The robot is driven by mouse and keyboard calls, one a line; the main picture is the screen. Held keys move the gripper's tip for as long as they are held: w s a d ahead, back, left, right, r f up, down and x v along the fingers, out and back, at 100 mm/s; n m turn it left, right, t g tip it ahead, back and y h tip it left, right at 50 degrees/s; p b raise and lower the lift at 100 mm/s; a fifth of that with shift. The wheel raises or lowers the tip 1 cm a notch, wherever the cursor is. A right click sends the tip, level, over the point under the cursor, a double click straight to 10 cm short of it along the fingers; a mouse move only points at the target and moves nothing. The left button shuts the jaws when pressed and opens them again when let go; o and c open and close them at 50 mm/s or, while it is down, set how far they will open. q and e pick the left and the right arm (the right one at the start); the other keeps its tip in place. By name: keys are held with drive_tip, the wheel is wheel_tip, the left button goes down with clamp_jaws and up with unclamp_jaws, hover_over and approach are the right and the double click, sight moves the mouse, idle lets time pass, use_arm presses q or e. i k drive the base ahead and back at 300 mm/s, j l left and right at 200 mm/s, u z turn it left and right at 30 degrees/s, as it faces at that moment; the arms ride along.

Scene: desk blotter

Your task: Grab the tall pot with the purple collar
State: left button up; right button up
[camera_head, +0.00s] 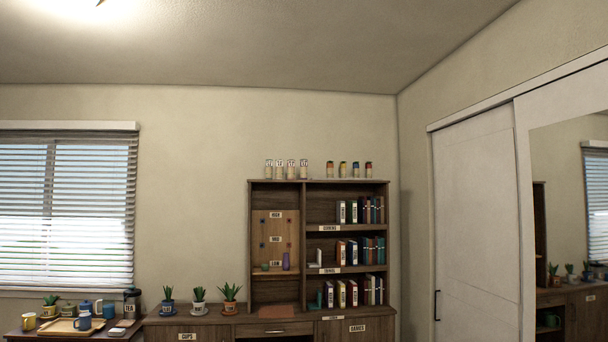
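I cannot make out a purple collar on any pot from here. Three potted plants stand in a row on the desk's left part: a blue pot (167,308), a white pot (198,308) and an orange-brown pot (230,306), each on a saucer. A small slim purple vessel (286,261) stands upright in the hutch's left compartment; its details are too small to tell. Another small potted plant (50,309) stands at the far left. Neither of my grippers is in view.
The wooden hutch (319,184) holds several books on its right shelves and several jars on top. A reddish-brown blotter (278,311) lies on the desk. A side table at left bears a tray (60,327), mugs and a dark canister (132,303). A mirrored door stands right.

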sight(304, 171)
drive_tip(key=i+j+u, duration=0.3)
drive_tip(key=i, duration=0.8)
drive_tip(key=i+u, duration=0.3)
drive_tip(key=i, duration=2.7)
